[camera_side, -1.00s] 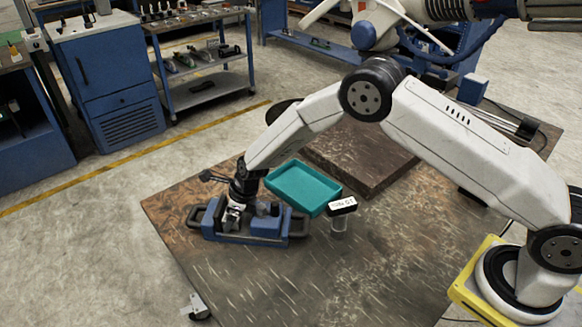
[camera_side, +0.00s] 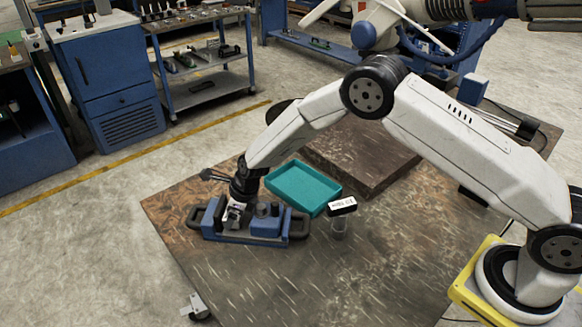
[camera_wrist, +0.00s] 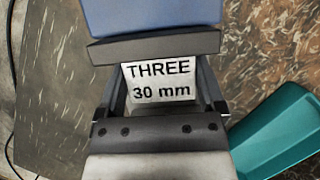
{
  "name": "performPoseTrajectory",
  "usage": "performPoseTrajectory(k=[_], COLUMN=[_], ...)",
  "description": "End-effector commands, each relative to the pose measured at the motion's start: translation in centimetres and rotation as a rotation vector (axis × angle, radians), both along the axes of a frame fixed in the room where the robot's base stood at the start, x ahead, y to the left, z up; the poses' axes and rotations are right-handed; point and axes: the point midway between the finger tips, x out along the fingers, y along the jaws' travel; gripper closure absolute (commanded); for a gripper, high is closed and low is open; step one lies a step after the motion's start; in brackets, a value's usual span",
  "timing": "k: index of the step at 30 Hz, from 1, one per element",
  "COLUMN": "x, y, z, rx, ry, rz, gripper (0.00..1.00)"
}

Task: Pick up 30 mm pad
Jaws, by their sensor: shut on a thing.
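The 30 mm pad (camera_wrist: 158,80) shows in the wrist view as a white face with the black print "THREE 30 mm". My gripper (camera_wrist: 162,95) has a finger on each side of it and is shut on it. In the side view my gripper (camera_side: 235,213) points down into the left part of the blue vise-like fixture (camera_side: 272,228). The pad is mostly hidden there by the fingers and fixture. I cannot tell whether the pad still touches the fixture.
A teal tray (camera_side: 303,187) lies just behind and right of the fixture. A black-topped block with a white label (camera_side: 342,207) stands on a clear support to the right. A raised dark plate (camera_side: 365,160) lies further back. The front of the table is bare.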

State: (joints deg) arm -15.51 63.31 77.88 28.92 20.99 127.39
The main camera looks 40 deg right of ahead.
Motion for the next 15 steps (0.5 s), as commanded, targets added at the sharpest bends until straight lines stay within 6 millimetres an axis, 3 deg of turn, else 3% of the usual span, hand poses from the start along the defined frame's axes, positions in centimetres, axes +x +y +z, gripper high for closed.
performPoseTrajectory(k=[8, 15], x=[0.1, 0.1], y=[-0.1, -0.1], z=[2.7, 6.8], rx=[0.003, 0.004], ry=[-0.006, -0.009], rz=[-0.001, 0.000], gripper=[1.00, 1.00])
